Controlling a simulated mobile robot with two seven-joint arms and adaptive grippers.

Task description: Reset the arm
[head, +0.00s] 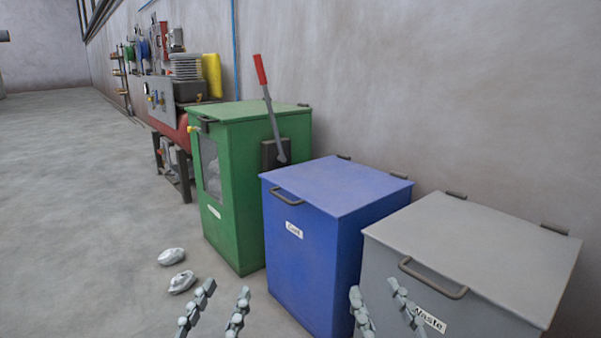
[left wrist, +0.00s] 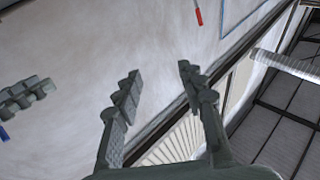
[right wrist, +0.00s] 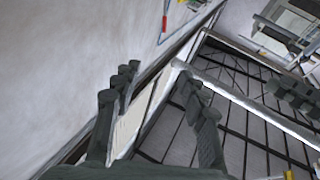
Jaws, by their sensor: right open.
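A lever arm (head: 271,117) with a red handle grip is mounted at a dark bracket (head: 276,152) on the side of the green bin (head: 243,200). It stands up, tilted to the left, its grip above the lid. A small red-ended rod shows in the left wrist view (left wrist: 198,15) and the right wrist view (right wrist: 164,22), possibly this lever. My left gripper (head: 226,291) is open and empty, low in front of the bins. My right gripper (head: 374,288) is open and empty, in front of the blue and grey bins. Both are apart from the lever.
A blue bin (head: 310,255) and a grey waste bin (head: 480,250) stand right of the green one, lids shut. Two pale crumpled lumps (head: 171,256) lie on the floor. A cluttered workbench (head: 176,128) stands behind along the wall. Floor at left is clear.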

